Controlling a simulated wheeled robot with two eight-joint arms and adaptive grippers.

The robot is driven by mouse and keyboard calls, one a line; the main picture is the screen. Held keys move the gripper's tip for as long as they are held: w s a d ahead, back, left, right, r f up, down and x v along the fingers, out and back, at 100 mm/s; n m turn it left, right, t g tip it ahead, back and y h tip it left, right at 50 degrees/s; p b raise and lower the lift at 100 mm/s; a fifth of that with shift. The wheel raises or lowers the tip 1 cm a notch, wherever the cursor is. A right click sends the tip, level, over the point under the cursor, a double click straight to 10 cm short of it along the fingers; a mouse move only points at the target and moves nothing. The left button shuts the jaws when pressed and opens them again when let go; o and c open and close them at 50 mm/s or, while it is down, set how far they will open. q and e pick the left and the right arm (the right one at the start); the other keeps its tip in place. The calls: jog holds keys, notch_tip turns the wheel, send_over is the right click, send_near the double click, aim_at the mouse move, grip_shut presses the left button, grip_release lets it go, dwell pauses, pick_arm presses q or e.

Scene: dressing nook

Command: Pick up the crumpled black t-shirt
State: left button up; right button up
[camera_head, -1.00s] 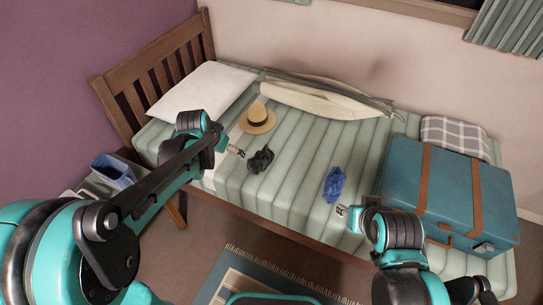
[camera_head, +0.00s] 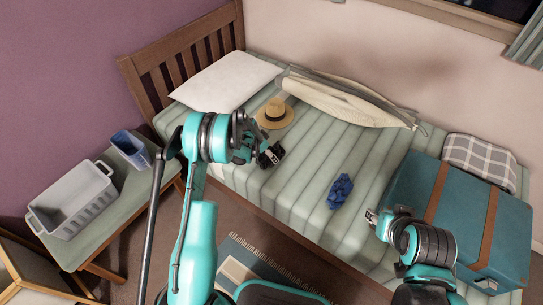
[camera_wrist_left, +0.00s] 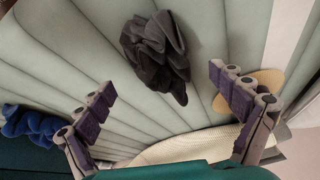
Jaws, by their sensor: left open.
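The crumpled black t-shirt (camera_wrist_left: 157,52) lies on the striped green mattress (camera_head: 300,178). In the wrist view it sits ahead of my left gripper (camera_wrist_left: 161,82), roughly between the lines of the two spread fingers and apart from them. The jaws are open and empty. In the head view my left gripper (camera_head: 270,155) and its wrist cover the place of the t-shirt, so I cannot tell cloth from gripper there. My right gripper (camera_head: 370,216) is beside the teal suitcase, holding nothing I can make out; its jaws are too small to read.
A straw hat (camera_head: 275,113) lies just behind my left gripper. A blue crumpled cloth (camera_head: 340,190) lies on the mattress to the right. The suitcase (camera_head: 412,190) fills the bed's right end. A grey crate (camera_head: 75,200) and blue bin (camera_head: 131,148) stand on the bench at left.

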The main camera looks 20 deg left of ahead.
pick_arm(q)
jog(key=b+x, duration=0.2)
jog(key=x, duration=0.3)
jog(key=shift+s+a+f+b, duration=0.1)
jog(key=shift+f+b, duration=0.15)
jog(key=shift+b, duration=0.15)
jog(key=shift+r, duration=0.1)
jog(key=c, duration=1.3)
jog(key=shift+c, duration=0.2)
jog(key=shift+r, duration=0.1)
